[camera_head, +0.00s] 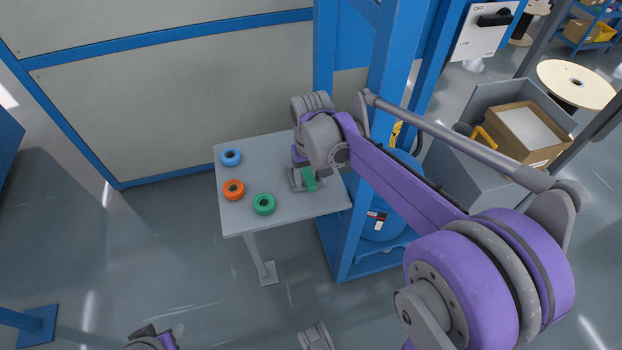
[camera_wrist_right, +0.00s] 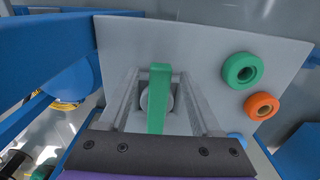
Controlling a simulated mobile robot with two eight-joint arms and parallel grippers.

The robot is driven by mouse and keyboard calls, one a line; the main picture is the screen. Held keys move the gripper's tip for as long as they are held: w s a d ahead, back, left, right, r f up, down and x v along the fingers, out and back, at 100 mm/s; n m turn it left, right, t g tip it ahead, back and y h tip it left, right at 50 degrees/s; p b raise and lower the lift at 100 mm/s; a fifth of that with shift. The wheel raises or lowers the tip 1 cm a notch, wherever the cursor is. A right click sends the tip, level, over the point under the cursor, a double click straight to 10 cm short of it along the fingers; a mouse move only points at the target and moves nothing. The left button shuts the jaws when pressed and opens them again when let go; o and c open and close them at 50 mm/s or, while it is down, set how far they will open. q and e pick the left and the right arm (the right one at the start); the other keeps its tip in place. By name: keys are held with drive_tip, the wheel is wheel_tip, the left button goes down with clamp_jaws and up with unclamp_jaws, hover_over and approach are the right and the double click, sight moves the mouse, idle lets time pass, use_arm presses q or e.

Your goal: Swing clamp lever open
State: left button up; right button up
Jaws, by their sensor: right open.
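The green clamp lever (camera_head: 309,179) is at the right part of the small grey table. In the right wrist view the lever (camera_wrist_right: 158,92) stands in front of a round grey part. My right gripper (camera_head: 296,178) is over the table at the lever. In the right wrist view its fingers (camera_wrist_right: 157,80) are open, one on each side of the lever, with gaps to it. The rest of the clamp is mostly hidden by my right gripper and wrist. A grey and purple part of mine (camera_head: 152,338) shows at the bottom edge; its jaws cannot be made out.
A blue roll (camera_head: 231,157), an orange roll (camera_head: 233,190) and a green roll (camera_head: 264,204) lie on the grey table (camera_head: 285,218), left of my right gripper. A blue frame post (camera_head: 385,90) rises just right of the table.

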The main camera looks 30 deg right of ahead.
clamp_jaws()
idle(0.3)
idle(1.1)
